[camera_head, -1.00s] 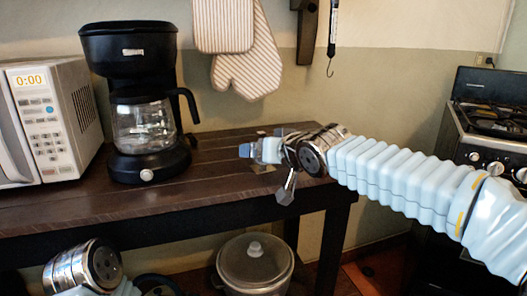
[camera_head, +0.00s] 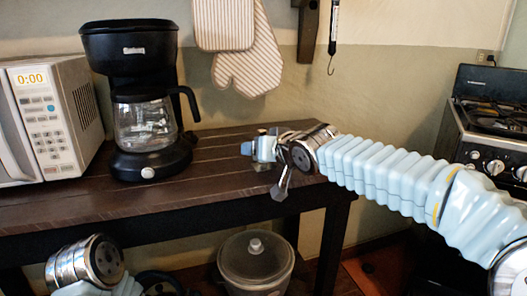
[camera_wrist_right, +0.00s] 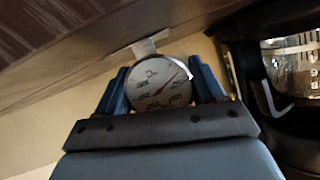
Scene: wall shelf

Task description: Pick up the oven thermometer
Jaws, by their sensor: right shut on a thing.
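I cannot tell whether the thermometer touches the table. Only my left wrist shows at the lower left of the head view, with its fingers out of the picture.
A black coffee maker (camera_head: 132,45) with a glass pot stands left of my right gripper, and a microwave (camera_head: 48,120) is further left. Striped mitts (camera_head: 247,60) hang on the wall. A lidded pot (camera_head: 255,262) is below the table. A stove (camera_head: 490,125) stands at the right.

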